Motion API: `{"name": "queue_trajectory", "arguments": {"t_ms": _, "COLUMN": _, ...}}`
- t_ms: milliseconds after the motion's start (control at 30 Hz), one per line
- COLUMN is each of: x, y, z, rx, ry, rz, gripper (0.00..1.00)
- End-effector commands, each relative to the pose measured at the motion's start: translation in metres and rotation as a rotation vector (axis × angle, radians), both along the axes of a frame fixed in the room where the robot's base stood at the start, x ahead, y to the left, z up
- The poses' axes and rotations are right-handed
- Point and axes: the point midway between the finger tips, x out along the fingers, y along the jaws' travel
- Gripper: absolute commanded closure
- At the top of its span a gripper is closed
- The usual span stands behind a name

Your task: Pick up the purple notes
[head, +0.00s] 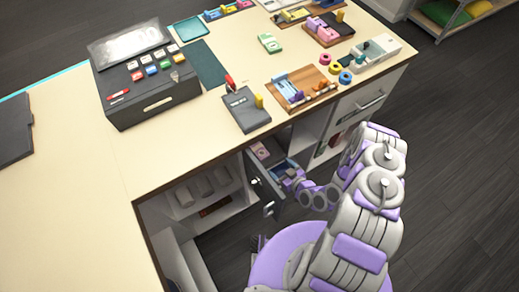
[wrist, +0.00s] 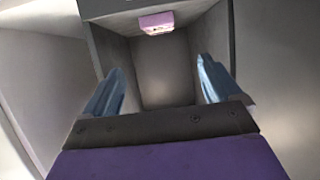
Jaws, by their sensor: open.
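The purple notes (wrist: 157,22) show as a small pink-purple block at the far end of an open drawer (wrist: 165,72) in the wrist view. They also show in the head view (head: 262,150), in the back part of the drawer under the tabletop. My gripper (wrist: 160,66) is open, with its two blue fingers wide apart and nothing between them. In the head view my gripper (head: 284,171) is at the front part of the drawer, apart from the notes. The drawer's grey floor shows between the fingers and the notes.
The drawer front (head: 265,192) and side walls stand close around my gripper. The wooden tabletop (head: 190,150) overhangs the drawer's back. A dark book-like box (head: 246,110), a wooden tray (head: 302,88) and tape rolls (head: 336,68) lie above. An open shelf (head: 205,190) is at left.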

Motion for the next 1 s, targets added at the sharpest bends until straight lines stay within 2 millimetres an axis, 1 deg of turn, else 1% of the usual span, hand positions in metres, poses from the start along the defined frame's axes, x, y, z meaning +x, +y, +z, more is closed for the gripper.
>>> {"name": "queue_trajectory", "arguments": {"t_ms": 33, "x": 0.004, "y": 0.006, "z": -0.004, "rx": 0.000, "ry": -0.002, "rz": 0.007, "gripper": 0.08}}
{"name": "queue_trajectory", "arguments": {"t_ms": 67, "x": 0.007, "y": 0.008, "z": -0.005, "rx": 0.001, "ry": -0.002, "rz": 0.007, "gripper": 0.08}}
{"name": "queue_trajectory", "arguments": {"t_ms": 367, "x": 0.039, "y": 0.018, "z": -0.020, "rx": 0.020, "ry": -0.002, "rz": 0.003, "gripper": 0.08}}
{"name": "queue_trajectory", "arguments": {"t_ms": 500, "x": 0.054, "y": 0.034, "z": -0.029, "rx": 0.016, "ry": -0.002, "rz": 0.004, "gripper": 0.08}}
{"name": "queue_trajectory", "arguments": {"t_ms": 700, "x": 0.071, "y": 0.056, "z": -0.039, "rx": 0.005, "ry": 0.001, "rz": 0.003, "gripper": 0.08}}
{"name": "queue_trajectory", "arguments": {"t_ms": 867, "x": 0.077, "y": 0.059, "z": -0.042, "rx": 0.007, "ry": 0.002, "rz": 0.002, "gripper": 0.08}}
{"name": "queue_trajectory", "arguments": {"t_ms": 1000, "x": 0.087, "y": 0.063, "z": -0.051, "rx": 0.013, "ry": -0.001, "rz": 0.002, "gripper": 0.08}}
